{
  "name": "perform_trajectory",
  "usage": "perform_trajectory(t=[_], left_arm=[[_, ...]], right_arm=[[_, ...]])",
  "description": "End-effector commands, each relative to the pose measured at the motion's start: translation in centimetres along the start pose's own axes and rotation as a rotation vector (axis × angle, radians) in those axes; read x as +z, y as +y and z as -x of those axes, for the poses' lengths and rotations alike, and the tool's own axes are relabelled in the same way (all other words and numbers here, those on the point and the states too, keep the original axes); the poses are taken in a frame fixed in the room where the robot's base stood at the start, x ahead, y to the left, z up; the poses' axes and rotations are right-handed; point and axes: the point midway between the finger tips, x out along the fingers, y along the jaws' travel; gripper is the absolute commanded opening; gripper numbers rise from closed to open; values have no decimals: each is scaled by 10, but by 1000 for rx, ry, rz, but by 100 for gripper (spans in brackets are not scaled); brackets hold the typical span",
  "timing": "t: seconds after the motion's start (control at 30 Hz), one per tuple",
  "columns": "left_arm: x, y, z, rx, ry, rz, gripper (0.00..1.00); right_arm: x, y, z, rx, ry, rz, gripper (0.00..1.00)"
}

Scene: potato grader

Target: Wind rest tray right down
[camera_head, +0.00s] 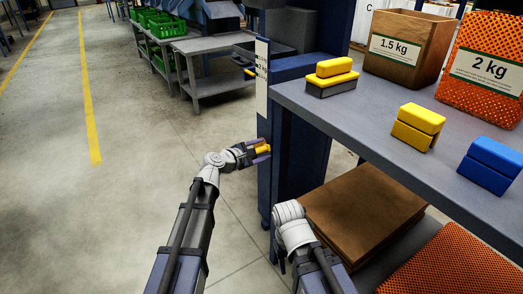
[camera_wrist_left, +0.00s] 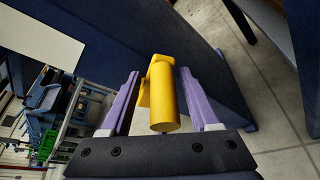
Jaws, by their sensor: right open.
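A yellow crank handle (camera_head: 262,149) sits low on the side of the dark blue post (camera_head: 296,120). In the left wrist view the handle (camera_wrist_left: 164,98) is a yellow cylinder with a flat yellow arm behind it. My left gripper (camera_head: 261,150) is around the handle, one purple finger on each side. Gaps show between the handle and both fingers (camera_wrist_left: 160,100), so it is open. My right gripper (camera_head: 281,261) hangs low beside the post, mostly hidden by its own wrist. I cannot tell for certain which part is the rest tray.
A pale scale strip (camera_head: 262,78) runs up the post. The floor at left is clear.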

Motion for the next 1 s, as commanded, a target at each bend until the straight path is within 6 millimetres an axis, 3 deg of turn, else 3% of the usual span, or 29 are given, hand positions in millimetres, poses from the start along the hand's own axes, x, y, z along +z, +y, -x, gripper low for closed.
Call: perform_trajectory(t=[0.53,0.83,1.0], left_arm=[[1,-1,73,0,2,1,62],[-1,-1,77,-1,1,1,62],[4,3,77,-19,1,-53,43]], right_arm=[[1,2,21,0,-1,0,50],[1,2,20,0,-1,0,50],[2,3,29,0,-2,0,50]])
